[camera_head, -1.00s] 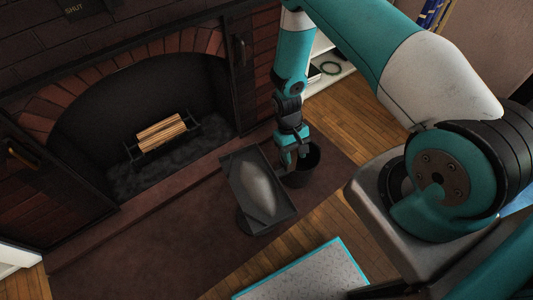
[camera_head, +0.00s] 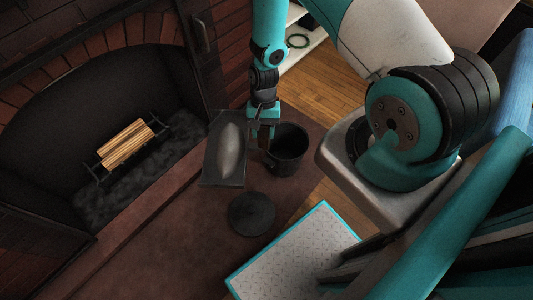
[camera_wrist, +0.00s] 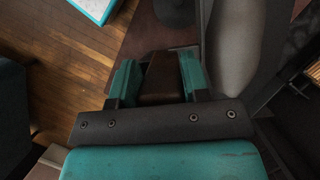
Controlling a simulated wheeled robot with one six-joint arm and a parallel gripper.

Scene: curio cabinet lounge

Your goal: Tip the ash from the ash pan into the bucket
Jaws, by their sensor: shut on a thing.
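The ash pan (camera_head: 212,172) is a dark flat tray with a mound of grey ash (camera_head: 231,146) in it. It is held above the hearth, left of the bucket, and looks roughly level. My gripper (camera_head: 264,136) is shut on the pan's brown handle, which shows between the teal fingers in the wrist view (camera_wrist: 160,76). The pan also fills the upper right there (camera_wrist: 264,40). The black bucket (camera_head: 290,158) stands open on the hearth just right of my gripper. Its bottom is too dark to make out.
A round dark lid (camera_head: 252,213) lies on the brown hearth (camera_head: 185,235) in front of the bucket. The fireplace with a log grate (camera_head: 127,145) is at left. A teal-edged grey panel (camera_head: 290,255) is in front. A white shelf (camera_head: 300,48) stands behind.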

